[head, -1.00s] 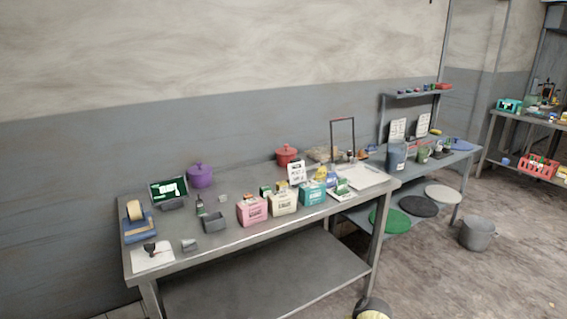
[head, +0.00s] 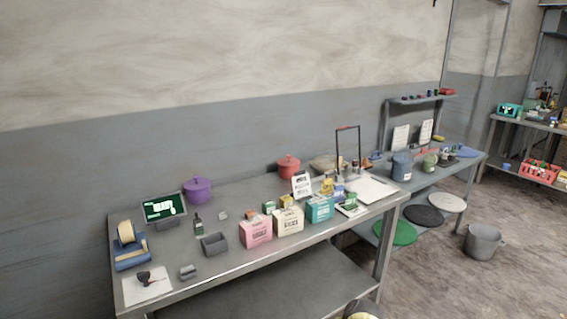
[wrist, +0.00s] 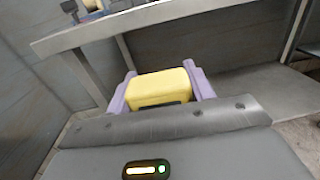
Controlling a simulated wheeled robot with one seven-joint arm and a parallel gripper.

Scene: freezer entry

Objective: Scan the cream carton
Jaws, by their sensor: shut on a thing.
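The cream carton (head: 288,222) stands upright on the near table in the head view, between a pink carton (head: 255,232) and a teal carton (head: 320,209). A dark hand-held thing (head: 146,278) lies on a white sheet at the table's left end; I cannot tell if it is a scanner. In the wrist view my gripper (wrist: 163,92) has lilac fingers shut on a yellow block-shaped thing (wrist: 160,88). Its lower part is hidden by the gripper body. My gripper is apart from the cream carton, with a metal table beyond it.
The near table (head: 230,272) carries a screen (head: 163,207), a tape dispenser (head: 128,250), a grey bin (head: 214,244), a purple pot (head: 197,190) and a red pot (head: 288,167). A second table (head: 470,163) stands to the right. A grey bucket (head: 483,242) is on the floor.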

